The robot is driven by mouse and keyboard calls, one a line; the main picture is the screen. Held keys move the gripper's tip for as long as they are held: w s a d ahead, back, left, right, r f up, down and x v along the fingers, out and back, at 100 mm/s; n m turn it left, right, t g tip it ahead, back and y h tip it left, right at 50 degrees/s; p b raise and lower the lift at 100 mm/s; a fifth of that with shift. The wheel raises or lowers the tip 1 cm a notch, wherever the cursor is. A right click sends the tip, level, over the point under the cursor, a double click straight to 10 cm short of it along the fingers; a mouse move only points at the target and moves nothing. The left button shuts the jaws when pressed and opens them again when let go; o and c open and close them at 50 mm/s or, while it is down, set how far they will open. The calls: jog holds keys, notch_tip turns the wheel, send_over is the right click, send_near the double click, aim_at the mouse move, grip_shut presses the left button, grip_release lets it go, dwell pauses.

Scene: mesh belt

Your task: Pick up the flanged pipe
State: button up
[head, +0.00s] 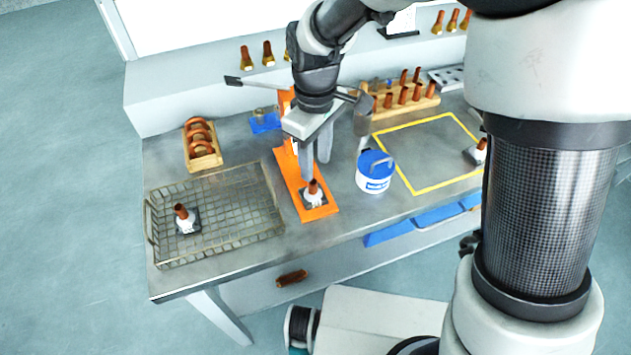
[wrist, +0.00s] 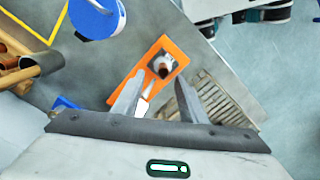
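A flanged pipe (head: 314,194), with a copper-coloured tube, white collar and dark square base, stands on the orange base plate (head: 325,212) of a press. It also shows in the wrist view (wrist: 164,66). A similar piece (head: 184,217) stands in the wire mesh basket (head: 262,229), and another (head: 480,151) is at the right, partly hidden by my arm. My gripper (head: 316,168) is open and empty, above and behind the piece on the orange plate. In the wrist view its fingers (wrist: 160,90) are spread apart, with that piece beyond the tips.
A white tub with a blue lid (head: 376,178) stands close right of the orange plate. Wooden racks with copper parts (head: 203,160) are at the back left and back right. The yellow-outlined area (head: 425,160) is mostly clear. The table's front edge is near.

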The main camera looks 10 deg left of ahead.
aim_at(313, 182)
jog(key=shift+f, duration=0.9)
jog(key=shift+s+a+f, duration=0.1)
jog(key=shift+s+f, duration=0.05)
jog(key=shift+f, duration=1.2)
jog(key=shift+s+a+f, duration=0.1)
jog(key=shift+s+f, duration=0.05)
jog(key=shift+f, duration=1.15)
jog(key=shift+c, duration=0.5)
grip_shut()
